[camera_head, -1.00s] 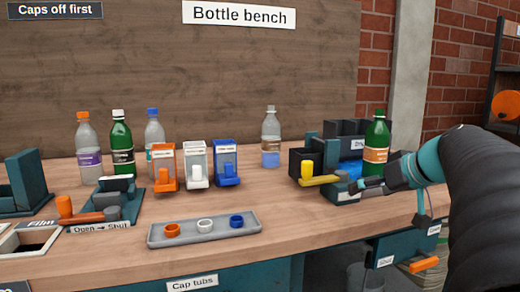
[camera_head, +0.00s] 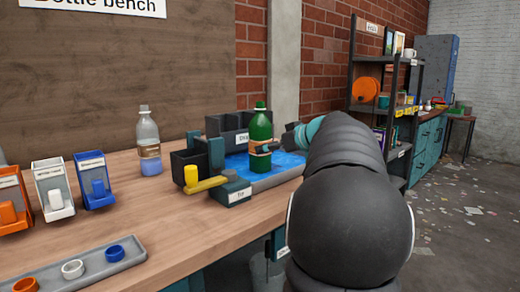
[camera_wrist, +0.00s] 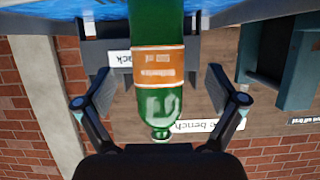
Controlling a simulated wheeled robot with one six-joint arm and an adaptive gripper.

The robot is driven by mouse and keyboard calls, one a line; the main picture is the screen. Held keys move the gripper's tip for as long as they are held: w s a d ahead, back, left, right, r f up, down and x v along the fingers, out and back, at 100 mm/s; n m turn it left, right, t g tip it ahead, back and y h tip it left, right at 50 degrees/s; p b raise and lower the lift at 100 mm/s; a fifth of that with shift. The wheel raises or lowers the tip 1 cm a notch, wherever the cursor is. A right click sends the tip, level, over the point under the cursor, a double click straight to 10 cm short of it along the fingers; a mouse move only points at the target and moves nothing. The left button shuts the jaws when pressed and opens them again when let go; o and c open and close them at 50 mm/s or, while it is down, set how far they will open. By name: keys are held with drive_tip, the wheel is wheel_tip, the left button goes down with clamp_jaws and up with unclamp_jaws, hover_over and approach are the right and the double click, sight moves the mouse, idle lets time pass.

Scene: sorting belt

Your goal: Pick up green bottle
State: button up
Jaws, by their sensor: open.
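The green bottle (camera_head: 260,135) has a green cap and an orange-brown label. It stands upright at the blue-surfaced tray (camera_head: 290,160) on the bench's right part. My gripper (camera_head: 272,146) reaches in from the right at label height, its tips partly hidden by my arm. The wrist view is upside down. There the bottle (camera_wrist: 158,105) lies between the two spread fingers of my gripper (camera_wrist: 158,84), with gaps visible on both sides. Its base is cut off at the top edge.
A clear bottle (camera_head: 148,140) stands left of the dark bins (camera_head: 190,160). A yellow lever (camera_head: 205,184) sticks out in front of them. Orange, white and blue dispensers (camera_head: 96,182) and a grey cap tray (camera_head: 95,268) are at left. A shelf (camera_head: 385,90) is behind at right.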

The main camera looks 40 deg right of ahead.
sight(267, 136)
drive_tip(key=shift+d+p+x, duration=0.1)
drive_tip(key=shift+p+x, duration=0.25)
drive_tip(key=shift+x, duration=1.05)
drive_tip(key=shift+d+p+x, duration=0.15)
drive_tip(key=shift+p+x, duration=0.15)
drive_tip(key=shift+x, duration=1.15)
drive_tip(key=shift+c, duration=0.2)
drive_tip(key=c, duration=1)
drive_tip(key=shift+r, duration=0.5)
wheel_tip(267, 136, up, 3)
drive_tip(key=shift+f, duration=0.1)
drive_tip(key=s+d+r, duration=0.2)
drive_tip(key=s+r, duration=0.4)
drive_tip(key=r, duration=0.1)
drive_tip(key=s+d+r, duration=0.2)
drive_tip(key=s+r, duration=0.5)
drive_tip(key=s+d+r+p, duration=0.1)
drive_tip(key=s+d+r, duration=0.1)
drive_tip(key=s+r, duration=0.5)
drive_tip(key=shift+d, duration=0.3)
